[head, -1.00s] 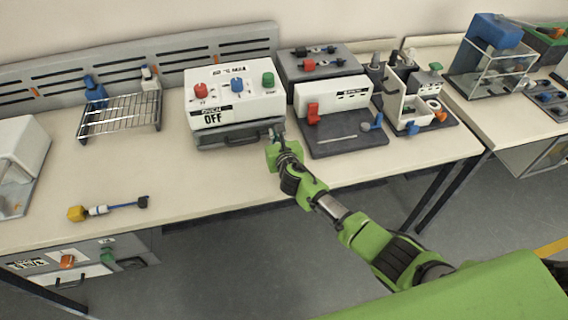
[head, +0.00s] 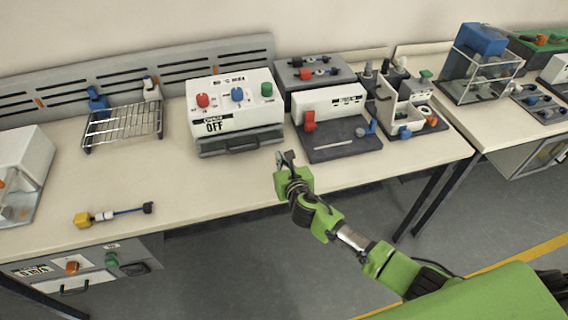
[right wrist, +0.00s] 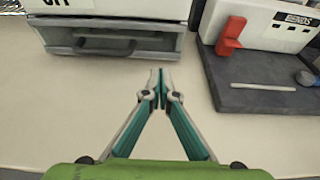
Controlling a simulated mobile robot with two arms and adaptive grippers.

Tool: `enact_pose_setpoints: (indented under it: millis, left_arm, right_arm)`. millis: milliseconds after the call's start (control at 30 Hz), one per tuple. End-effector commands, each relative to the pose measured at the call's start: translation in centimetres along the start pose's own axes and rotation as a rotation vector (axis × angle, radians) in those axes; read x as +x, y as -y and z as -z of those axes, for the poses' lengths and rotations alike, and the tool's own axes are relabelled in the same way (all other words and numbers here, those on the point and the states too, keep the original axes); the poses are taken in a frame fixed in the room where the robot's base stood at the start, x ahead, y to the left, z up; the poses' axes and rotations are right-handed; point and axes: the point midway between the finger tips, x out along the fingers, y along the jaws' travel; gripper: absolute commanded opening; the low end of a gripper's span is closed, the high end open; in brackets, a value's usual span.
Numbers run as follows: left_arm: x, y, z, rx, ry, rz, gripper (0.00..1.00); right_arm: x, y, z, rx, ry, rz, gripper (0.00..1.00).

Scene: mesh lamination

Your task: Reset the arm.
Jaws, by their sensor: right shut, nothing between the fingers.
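My right gripper (head: 286,158) is at the front edge of the table, in front of the white box with the OFF label. In the right wrist view its fingertips (right wrist: 158,78) meet, with nothing between them. It is apart from the box's grey drawer (head: 240,142), which also shows in the right wrist view (right wrist: 110,42) and looks closed. The white box (head: 235,105) has red, blue and green knobs on top. My left gripper is not in view.
The white sealing device (head: 335,105) with a red lever stands on a dark base to the right. A wire rack (head: 122,125) stands at the left. A yellow-handled tool (head: 112,214) lies on the table (head: 190,185). The table front near the gripper is clear.

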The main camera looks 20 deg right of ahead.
Motion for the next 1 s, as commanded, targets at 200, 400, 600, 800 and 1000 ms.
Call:
enact_pose_setpoints:
  millis: [200,400,600,800,1000]
  left_arm:
    - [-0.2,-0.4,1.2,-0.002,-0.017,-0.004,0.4]
    - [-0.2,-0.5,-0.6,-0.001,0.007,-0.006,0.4]
    - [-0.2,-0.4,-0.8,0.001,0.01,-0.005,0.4]
    - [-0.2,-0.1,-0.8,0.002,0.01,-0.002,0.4]
    - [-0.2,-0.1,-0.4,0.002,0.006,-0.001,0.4]
  right_arm:
    - [-3.0,0.0,0.1,-0.001,-0.001,-0.001,0.0]
    - [-4.0,0.0,0.1,-0.001,-0.002,0.0,0.0]
    - [-4.4,0.0,0.3,0.043,-0.009,0.006,0.0]
    - [-8.4,0.9,2.8,0.545,-0.103,0.115,0.0]
    - [-16.2,3.0,7.5,1.341,-0.229,0.389,0.0]
